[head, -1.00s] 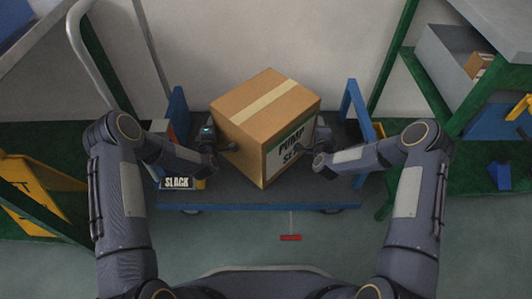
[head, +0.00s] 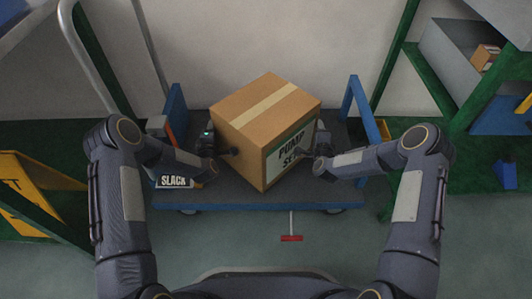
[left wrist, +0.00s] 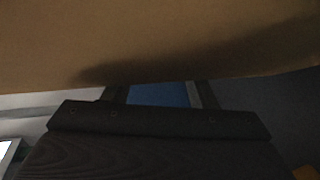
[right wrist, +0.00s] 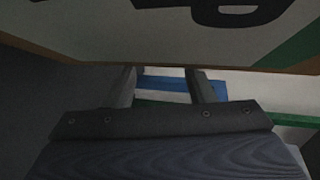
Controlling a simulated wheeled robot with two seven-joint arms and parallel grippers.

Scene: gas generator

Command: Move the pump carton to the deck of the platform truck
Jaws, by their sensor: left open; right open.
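The pump carton (head: 240,125) is a brown box with a tan tape strip and a white-and-green label reading "PUMP SE...". It stands turned, one corner towards me, over the dark deck (head: 225,193) of the blue-edged platform truck. I cannot tell whether its underside touches the deck. My left gripper (head: 224,152) is open at the carton's left face. My right gripper (head: 308,153) is open at its labelled right face. The carton also fills the top of the left wrist view (left wrist: 150,40) and of the right wrist view (right wrist: 150,30). Actual contact is hard to see.
A box marked "SLACK" (head: 174,182) sits at the deck's left front. Blue end frames (head: 360,105) rise at the truck's sides. A red-ended handle (head: 291,238) lies in front. Green shelving (head: 460,125) stands right, a yellow sign (head: 35,205) left.

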